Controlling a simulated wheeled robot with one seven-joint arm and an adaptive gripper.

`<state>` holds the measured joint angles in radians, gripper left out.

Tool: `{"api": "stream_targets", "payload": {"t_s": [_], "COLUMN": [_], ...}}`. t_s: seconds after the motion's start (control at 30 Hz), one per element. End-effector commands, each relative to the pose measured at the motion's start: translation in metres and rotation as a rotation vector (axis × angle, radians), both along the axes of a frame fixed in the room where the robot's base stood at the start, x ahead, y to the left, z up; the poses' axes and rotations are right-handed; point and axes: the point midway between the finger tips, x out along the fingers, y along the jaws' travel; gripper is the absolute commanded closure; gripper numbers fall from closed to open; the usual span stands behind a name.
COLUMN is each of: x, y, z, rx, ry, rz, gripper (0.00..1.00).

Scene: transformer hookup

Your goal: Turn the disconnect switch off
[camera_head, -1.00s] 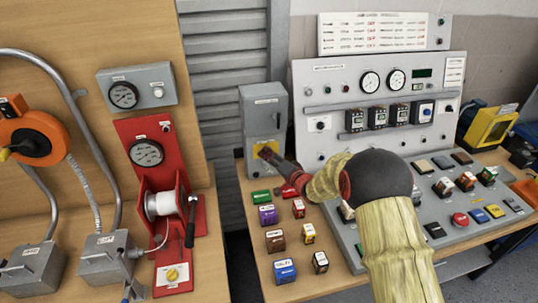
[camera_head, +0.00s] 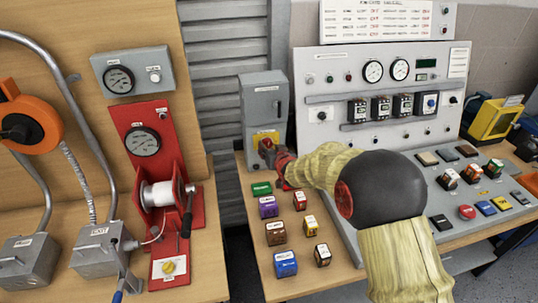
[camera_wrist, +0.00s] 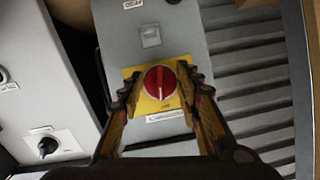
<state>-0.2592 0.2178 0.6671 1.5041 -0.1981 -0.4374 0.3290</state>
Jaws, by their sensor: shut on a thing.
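The disconnect switch is a grey box (camera_head: 262,98) standing at the back left of the workbench. On its front is a yellow plate (camera_head: 257,138) with a round red knob, mostly hidden by my gripper in the head view. In the wrist view the red knob (camera_wrist: 160,83) sits in the middle of the yellow plate (camera_wrist: 143,103), with a light mark on its lower part. My gripper (camera_head: 267,147) is at the knob. In the wrist view the fingers of my gripper (camera_wrist: 160,90) lie on both sides of the knob, shut on it.
Several small coloured blocks, among them a blue one (camera_head: 286,264), lie on the bench below my arm. A grey control panel (camera_head: 330,135) with gauges stands right of the box. A red stand with a spool (camera_head: 160,196) is at the left, beyond a gap.

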Motion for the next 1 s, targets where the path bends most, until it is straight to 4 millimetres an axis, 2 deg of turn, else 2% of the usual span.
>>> {"api": "stream_targets", "payload": {"t_s": [0.03,0.4,0.97,1.0], "x": [-0.001,-0.0009,-0.0006,-0.0006], "y": [0.001,0.0007,0.0004,0.0004], "z": [-0.0051,-0.0031,-0.0017,-0.0017], "rx": [-0.024,-0.153,-0.178,-0.178], "ry": [-0.005,-0.041,-0.048,-0.048], "rz": [0.001,0.001,0.001,0.001], "gripper": [0.91,0.91,0.91,0.66]}}
